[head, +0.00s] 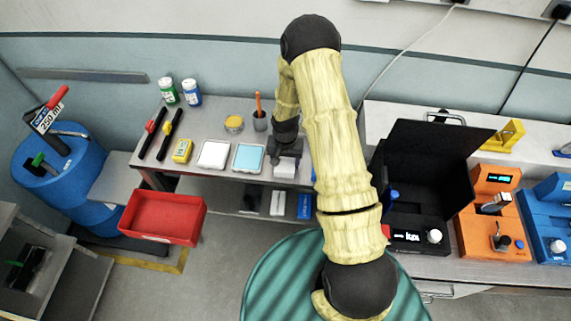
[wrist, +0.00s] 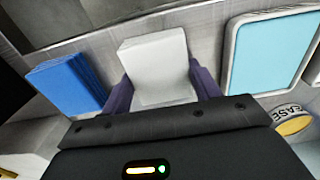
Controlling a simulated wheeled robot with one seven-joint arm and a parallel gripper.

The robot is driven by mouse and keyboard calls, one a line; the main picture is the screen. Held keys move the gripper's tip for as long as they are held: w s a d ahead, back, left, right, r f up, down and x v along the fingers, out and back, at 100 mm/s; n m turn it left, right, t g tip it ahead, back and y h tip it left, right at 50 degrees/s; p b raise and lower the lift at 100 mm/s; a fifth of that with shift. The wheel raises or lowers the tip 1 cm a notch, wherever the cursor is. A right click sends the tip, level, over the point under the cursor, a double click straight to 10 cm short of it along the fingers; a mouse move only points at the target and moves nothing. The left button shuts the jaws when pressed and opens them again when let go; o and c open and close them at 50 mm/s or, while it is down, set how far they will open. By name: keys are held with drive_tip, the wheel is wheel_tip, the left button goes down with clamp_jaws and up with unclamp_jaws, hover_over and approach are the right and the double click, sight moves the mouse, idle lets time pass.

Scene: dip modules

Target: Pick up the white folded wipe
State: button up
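The white folded wipe (wrist: 158,68) lies between the two purple fingers of my gripper (wrist: 160,80) in the wrist view. A finger stands close along each side of it, and I cannot see a clear gap or firm contact. My fingers are spread wide, so the gripper looks open around the wipe. In the head view the wipe (head: 285,169) sits near the front edge of the grey table, directly below my gripper (head: 285,153). The fingertips are hard to see there.
A blue folded stack (wrist: 66,80) lies left of the wipe in the wrist view. A light-blue tray (head: 248,157) and a white tray (head: 213,154) stand left of it in the head view. An orange-handled tool in a cup (head: 260,121) stands behind. A red bin (head: 163,216) is at front left.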

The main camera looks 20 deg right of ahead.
sight(285, 162)
drive_tip(key=c, duration=0.3)
drive_tip(key=shift+r, duration=0.1)
wheel_tip(285, 162, up, 10)
drive_tip(key=b, duration=0.3)
idle(0.6)
drive_tip(key=shift+o, duration=0.8)
drive_tip(key=shift+c, duration=0.5)
